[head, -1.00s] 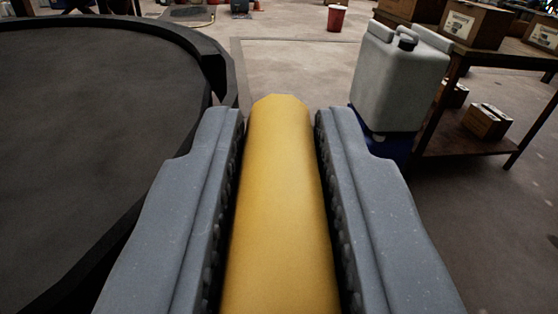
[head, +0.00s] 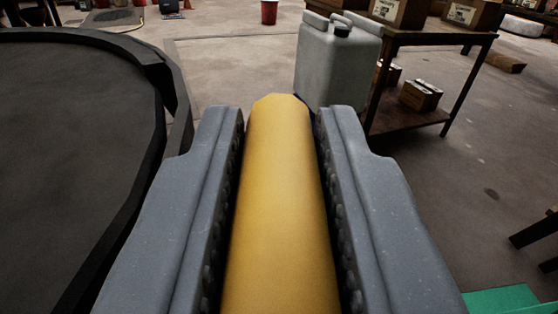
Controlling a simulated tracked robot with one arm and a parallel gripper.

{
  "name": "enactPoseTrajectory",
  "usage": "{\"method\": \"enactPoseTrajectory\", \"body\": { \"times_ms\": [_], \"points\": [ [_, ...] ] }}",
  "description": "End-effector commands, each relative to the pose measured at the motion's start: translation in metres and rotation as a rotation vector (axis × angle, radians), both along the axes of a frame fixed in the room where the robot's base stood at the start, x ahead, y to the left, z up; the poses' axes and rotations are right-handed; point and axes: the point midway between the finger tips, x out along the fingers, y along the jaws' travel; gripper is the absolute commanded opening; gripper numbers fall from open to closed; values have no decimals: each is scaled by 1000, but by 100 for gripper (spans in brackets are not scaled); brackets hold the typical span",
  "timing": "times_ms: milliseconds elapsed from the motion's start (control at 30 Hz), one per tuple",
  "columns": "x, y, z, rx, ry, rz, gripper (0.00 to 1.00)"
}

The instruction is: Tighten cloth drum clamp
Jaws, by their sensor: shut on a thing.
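My gripper (head: 280,125) fills the lower middle of the head view, its two grey jaws on either side of a yellow cylindrical piece (head: 280,200). The jaws are shut on this yellow piece, which points forward and away from me. Its far end is faceted and reaches slightly past the jaw tips. A large round dark drum or vat (head: 75,150) with a raised black rim (head: 150,185) lies to the left, apart from the gripper. I cannot make out a clamp on the part of the rim that shows.
A grey jerrycan (head: 335,70) stands just beyond the right jaw. Behind it is a wooden table (head: 440,40) with boxes on top and a lower shelf. A red bucket (head: 269,12) stands far back. A green surface (head: 505,300) shows at lower right. Open floor (head: 470,180) lies to the right.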

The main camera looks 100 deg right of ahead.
Motion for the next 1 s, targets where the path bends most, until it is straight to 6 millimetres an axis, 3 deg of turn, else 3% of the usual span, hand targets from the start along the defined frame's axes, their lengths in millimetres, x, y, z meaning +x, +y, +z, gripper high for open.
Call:
{"method": "enactPoseTrajectory", "body": {
  "times_ms": [433, 467, 500, 533, 1000],
  "points": [
    [3, 1, 5, -2, -9, 6, 0],
    [3, 1, 5, -2, -9, 6, 26],
    [3, 1, 5, -2, -9, 6, 37],
    [2, 1, 5, -2, -8, 5, 41],
    [1, 0, 2, -1, -3, -1, 41]
  ]
}}
